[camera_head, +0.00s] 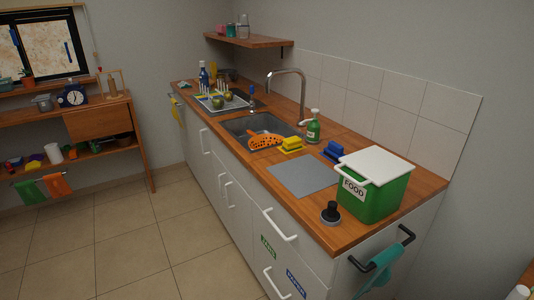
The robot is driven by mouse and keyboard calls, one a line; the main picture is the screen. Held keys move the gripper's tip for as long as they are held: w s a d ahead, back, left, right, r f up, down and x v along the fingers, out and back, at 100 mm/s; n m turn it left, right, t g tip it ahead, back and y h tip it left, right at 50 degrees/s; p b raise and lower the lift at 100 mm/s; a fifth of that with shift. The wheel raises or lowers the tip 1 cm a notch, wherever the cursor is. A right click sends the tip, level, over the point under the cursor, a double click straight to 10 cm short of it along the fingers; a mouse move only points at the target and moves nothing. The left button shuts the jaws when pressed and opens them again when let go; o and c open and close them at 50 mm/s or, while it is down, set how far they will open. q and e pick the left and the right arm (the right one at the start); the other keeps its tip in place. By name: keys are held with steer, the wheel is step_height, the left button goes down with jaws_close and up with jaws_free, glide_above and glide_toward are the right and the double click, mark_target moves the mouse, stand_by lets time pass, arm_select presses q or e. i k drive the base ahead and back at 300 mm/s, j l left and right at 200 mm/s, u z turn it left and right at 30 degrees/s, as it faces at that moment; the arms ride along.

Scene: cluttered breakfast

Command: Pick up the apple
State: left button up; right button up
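Neither of my grippers shows in the head view.
The wooden counter (330,225) holds a sink (232,128) with a tall faucet (303,95), an orange slotted tool (265,141), sponges, a green bottle (313,130), a grey mat (302,175) and a green FOOD bin (385,200). The tiled floor (130,240) at left is clear.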

mark_target(218, 102)
steer(key=i+j+z, duration=0.3)
steer(key=z, duration=0.2)
steer(key=i+j+z, duration=0.45)
